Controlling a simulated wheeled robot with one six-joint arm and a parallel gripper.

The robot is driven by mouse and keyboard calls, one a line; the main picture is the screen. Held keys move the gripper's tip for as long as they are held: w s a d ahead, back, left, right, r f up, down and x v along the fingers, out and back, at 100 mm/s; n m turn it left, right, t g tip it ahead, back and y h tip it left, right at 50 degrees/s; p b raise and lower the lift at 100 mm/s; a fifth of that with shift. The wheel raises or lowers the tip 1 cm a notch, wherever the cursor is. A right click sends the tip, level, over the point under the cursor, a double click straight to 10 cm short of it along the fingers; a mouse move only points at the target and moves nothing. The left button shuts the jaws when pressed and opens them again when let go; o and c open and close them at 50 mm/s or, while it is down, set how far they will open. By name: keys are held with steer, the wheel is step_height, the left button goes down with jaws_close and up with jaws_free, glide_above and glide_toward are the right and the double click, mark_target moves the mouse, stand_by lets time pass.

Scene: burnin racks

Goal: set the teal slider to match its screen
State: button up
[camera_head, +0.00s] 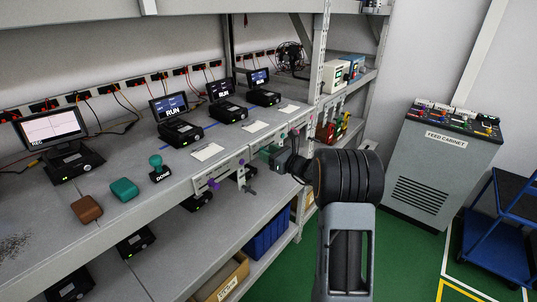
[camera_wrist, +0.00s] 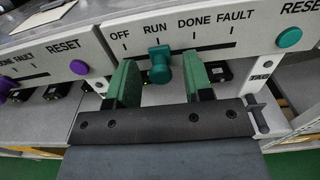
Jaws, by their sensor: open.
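In the wrist view the teal slider knob (camera_wrist: 160,64) sits in its slot under the RUN label, left of DONE. My gripper (camera_wrist: 161,82) is open, with one green finger on each side of the knob and a small gap on both sides. In the head view my gripper (camera_head: 276,157) is at the panel on the shelf's front edge and hides the knob. Screens on the shelf read RUN: the near one (camera_head: 170,107), the middle one (camera_head: 220,91) and, in small text, the far one (camera_head: 258,78). I cannot tell which belongs to the teal slider.
A teal RESET button (camera_wrist: 289,37) is right of the slot, and a purple RESET button (camera_wrist: 79,67) is on the left panel. A teal-handled block marked DONE (camera_head: 160,170) stands on the shelf. A feed cabinet (camera_head: 437,165) and blue cart (camera_head: 497,235) stand right.

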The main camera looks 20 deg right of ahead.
steer(key=shift+s, duration=0.1)
steer(key=b+v, duration=0.2)
steer(key=v, duration=1.1)
steer(key=shift+s+d, duration=0.2)
steer(key=shift+s, duration=0.05)
steer(key=s+a+f+n+g+h, duration=0.2)
steer(key=s+a+f+n+g, duration=0.85)
steer(key=n, duration=0.55)
steer(key=s+a+r+n+g+h+p, duration=0.1)
steer(key=s+a+r+n+h, duration=0.5)
steer(key=n, duration=0.8)
steer(key=s+a+r, duration=0.1)
steer(key=s+r, duration=0.1)
steer(key=s, duration=0.1)
steer(key=shift+s+g+h, duration=0.35)
steer(key=shift+h, duration=0.05)
